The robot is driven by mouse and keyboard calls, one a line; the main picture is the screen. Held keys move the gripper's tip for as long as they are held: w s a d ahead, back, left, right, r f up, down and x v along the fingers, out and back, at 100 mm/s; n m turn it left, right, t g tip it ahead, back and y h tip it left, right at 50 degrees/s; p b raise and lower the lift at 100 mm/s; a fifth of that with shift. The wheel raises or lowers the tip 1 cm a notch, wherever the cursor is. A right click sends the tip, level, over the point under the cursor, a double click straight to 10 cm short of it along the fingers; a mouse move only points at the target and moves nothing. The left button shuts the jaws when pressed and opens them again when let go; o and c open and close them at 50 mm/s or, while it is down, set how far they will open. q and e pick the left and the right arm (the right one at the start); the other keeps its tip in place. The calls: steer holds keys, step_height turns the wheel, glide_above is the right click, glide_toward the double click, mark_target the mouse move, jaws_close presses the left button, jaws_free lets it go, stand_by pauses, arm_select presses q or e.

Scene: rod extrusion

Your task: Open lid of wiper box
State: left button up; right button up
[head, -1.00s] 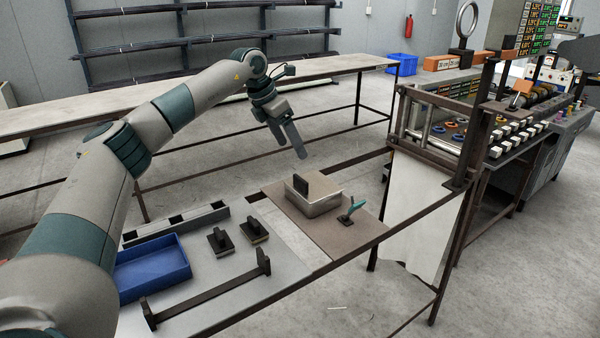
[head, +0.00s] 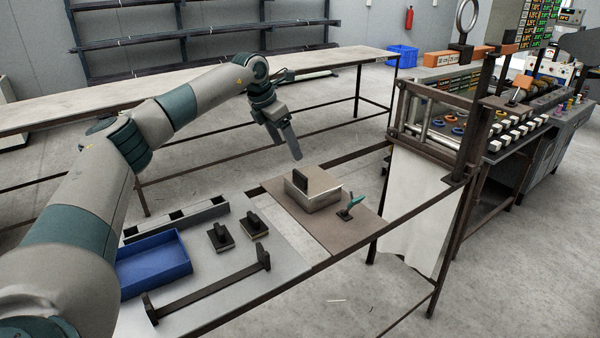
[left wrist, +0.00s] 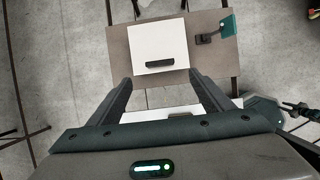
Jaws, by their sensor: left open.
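The wiper box (head: 313,192) is a metal box with a flat lid and a dark upright handle (head: 301,185). It stands on a brown board on the table, and the lid looks shut. In the left wrist view the lid (left wrist: 158,40) shows as a white square, with the dark handle (left wrist: 160,63) near its lower edge. My left gripper (head: 290,157) hangs in the air above and behind the box, apart from it. In the left wrist view its two fingers (left wrist: 172,92) are spread wide with nothing between them. My right gripper is not in view.
A small stand with a teal piece (head: 350,205) is on the board right of the box. Two dark-handled blocks (head: 221,237), a blue tray (head: 152,266) and a dark bar (head: 210,284) lie to the left. A machine (head: 440,120) stands at the right.

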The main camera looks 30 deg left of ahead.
mark_target(300, 173)
arm_select(q)
steer(key=p+x, duration=0.4)
steer(key=x, duration=0.9)
steer(key=shift+w, duration=0.15)
steer(key=shift+c, duration=1.1)
steer(key=c, duration=1.3)
